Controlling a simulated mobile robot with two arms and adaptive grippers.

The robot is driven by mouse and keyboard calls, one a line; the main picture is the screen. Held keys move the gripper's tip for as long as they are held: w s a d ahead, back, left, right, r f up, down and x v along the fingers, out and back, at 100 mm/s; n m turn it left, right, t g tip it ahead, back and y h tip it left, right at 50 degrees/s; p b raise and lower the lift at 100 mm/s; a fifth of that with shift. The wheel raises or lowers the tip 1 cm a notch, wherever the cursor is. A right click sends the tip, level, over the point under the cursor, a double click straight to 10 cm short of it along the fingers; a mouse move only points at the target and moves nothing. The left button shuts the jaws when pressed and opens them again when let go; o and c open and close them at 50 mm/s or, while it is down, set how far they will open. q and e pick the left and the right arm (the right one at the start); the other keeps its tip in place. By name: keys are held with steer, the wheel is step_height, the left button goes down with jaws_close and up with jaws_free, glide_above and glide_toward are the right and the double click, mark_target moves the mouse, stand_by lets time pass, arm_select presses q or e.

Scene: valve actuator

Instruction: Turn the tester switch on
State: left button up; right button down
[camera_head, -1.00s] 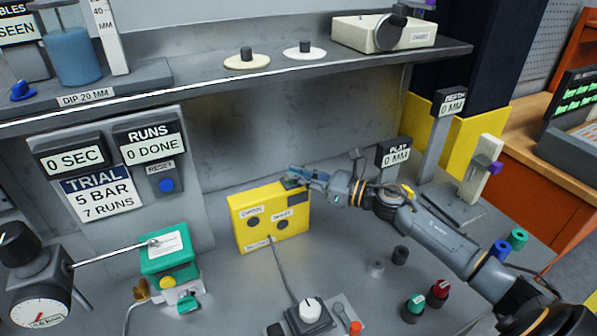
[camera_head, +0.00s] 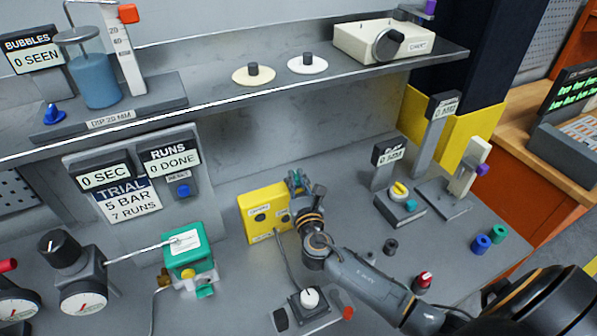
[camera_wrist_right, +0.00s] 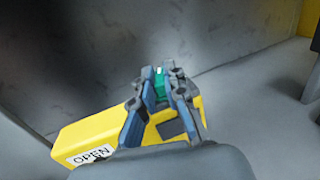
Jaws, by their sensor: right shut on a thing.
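The yellow tester box (camera_head: 256,226) stands upright on the grey bench, with dark round sockets and white labels on its front. Its right part is hidden behind my right arm in the head view. My right gripper (camera_head: 296,182) is at the box's top right corner. In the right wrist view, the gripper (camera_wrist_right: 160,85) is shut on a small green piece (camera_wrist_right: 160,84) at the top edge of the yellow tester (camera_wrist_right: 90,135). A dark window (camera_wrist_right: 171,129) and an "OPEN" label (camera_wrist_right: 91,156) show on the box. My left gripper is not in view.
A cable runs from the tester to a white-knobbed unit (camera_head: 310,299) in front. A green valve (camera_head: 188,250) stands to the left, and a yellow-knobbed block (camera_head: 399,190) to the right. A grey shelf (camera_head: 215,98) overhangs behind the tester.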

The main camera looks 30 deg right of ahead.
steer(key=m+h, duration=0.1)
steer(key=m+g+h, duration=0.1)
steer(key=h, duration=0.2)
steer(key=shift+w+a+m+g, duration=0.15)
steer(key=shift+a+m+g, duration=0.1)
steer(key=shift+m+g, duration=0.15)
steer(key=shift+w+a+m+g+h+b, duration=0.1)
steer(key=shift+m+g+h+b, duration=0.75)
steer(key=shift+m+g+h, duration=0.85)
steer(key=shift+h, duration=0.4)
steer(key=c, duration=1.4)
jaws_free()
steer(key=shift+a, duration=0.1)
steer(key=v, duration=1.1)
steer(key=shift+s+a, duration=0.2)
steer(key=shift+s, duration=0.2)
